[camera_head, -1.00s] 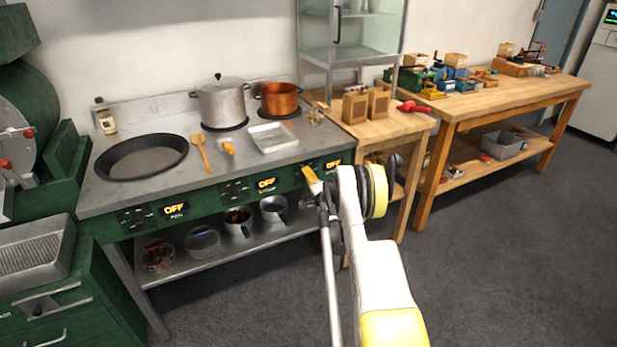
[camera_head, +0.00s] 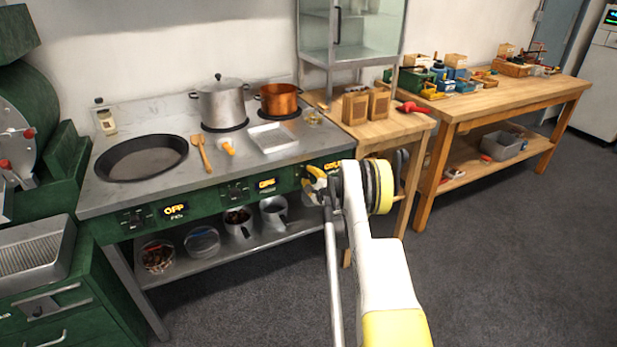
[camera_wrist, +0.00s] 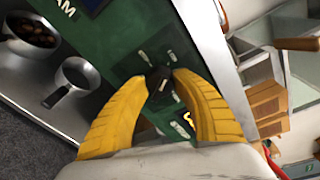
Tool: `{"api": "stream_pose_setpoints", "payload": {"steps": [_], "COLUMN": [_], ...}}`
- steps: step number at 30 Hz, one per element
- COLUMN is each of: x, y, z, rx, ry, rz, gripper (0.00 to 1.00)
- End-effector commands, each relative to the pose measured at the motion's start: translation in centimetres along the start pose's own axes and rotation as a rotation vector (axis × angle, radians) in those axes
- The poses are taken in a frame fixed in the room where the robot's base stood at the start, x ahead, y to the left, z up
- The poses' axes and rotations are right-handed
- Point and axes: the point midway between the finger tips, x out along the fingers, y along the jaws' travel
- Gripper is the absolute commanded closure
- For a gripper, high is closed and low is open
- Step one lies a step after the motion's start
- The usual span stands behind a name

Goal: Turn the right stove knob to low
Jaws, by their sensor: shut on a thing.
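The right stove knob (camera_wrist: 160,82) is black and sits on the green front panel (camera_wrist: 150,45) in the wrist view. My gripper (camera_wrist: 162,80) has its two yellow fingers closed around this knob, one on each side. In the head view, my gripper (camera_head: 316,180) is at the right end of the stove front, and the fingers and wrist hide most of the knob. The left display (camera_head: 174,211) reads OFF.
The stove top (camera_head: 240,170) holds a black pan (camera_head: 142,157), a steel pot (camera_head: 221,103), a copper pot (camera_head: 278,100) and a metal tray (camera_head: 272,137). A wooden table (camera_head: 500,100) is to the right. The floor in front is clear.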

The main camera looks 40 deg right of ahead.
Motion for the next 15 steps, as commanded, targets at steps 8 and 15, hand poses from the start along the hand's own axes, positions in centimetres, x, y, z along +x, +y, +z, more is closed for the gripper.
{"api": "stream_pose_setpoints", "payload": {"steps": [8, 15], "x": [0.09, 0.09], "y": [-0.15, -0.16], "z": [0.11, 0.11], "rx": [0.035, 0.036], "ry": [-0.003, -0.003], "rz": [0.003, 0.002], "gripper": [0.97, 0.97]}}
